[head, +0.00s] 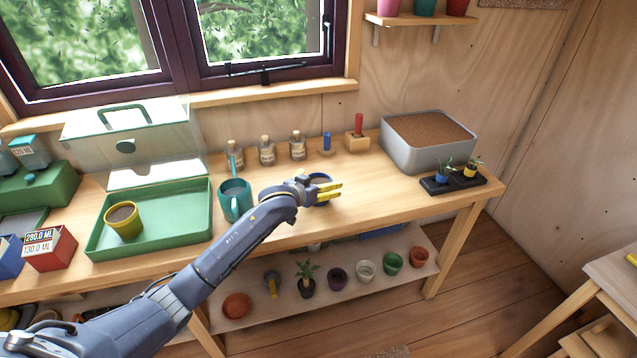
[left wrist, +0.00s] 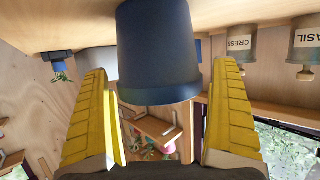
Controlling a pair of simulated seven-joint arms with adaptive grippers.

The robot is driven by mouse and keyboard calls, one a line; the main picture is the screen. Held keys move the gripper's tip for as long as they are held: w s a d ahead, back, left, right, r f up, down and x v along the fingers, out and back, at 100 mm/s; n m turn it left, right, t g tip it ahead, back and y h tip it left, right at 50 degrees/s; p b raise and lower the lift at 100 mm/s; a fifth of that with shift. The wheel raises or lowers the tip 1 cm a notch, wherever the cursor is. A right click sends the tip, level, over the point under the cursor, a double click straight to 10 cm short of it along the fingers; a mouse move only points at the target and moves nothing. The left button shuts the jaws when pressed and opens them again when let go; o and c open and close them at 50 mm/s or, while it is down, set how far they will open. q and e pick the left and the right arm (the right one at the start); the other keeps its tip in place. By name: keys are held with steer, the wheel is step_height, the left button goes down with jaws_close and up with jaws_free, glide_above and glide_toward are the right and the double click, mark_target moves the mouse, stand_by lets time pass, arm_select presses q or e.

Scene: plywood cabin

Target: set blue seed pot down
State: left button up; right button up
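The blue seed pot (head: 320,178) is mostly hidden behind my left gripper (head: 338,192) in the head view, over the middle of the bench. In the left wrist view the dark blue pot (left wrist: 158,50) is large and central, its rim towards the bottom of the picture and its base cut off at the top edge. My left gripper's yellow fingers (left wrist: 165,110) are spread on either side of it, with a narrow gap showing at each side. Whether the pot's base touches the bench is hidden. My right gripper is in neither view.
A teal mug (head: 234,200) and a green tray (head: 170,222) with a yellow pot (head: 123,220) stand left of the gripper. Corked bottles (head: 266,152) stand behind. A grey soil bin (head: 428,145) and black plant tray (head: 455,183) are right. The bench right of the gripper is clear.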

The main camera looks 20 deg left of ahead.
arm_select(q)
steer(key=shift+s+r, duration=0.1)
steer(key=shift+r, duration=0.1)
steer(key=v, duration=1.1)
steer(key=shift+s+r, duration=0.2)
steer(key=shift+s, duration=0.15)
steer(key=shift+a, duration=0.1)
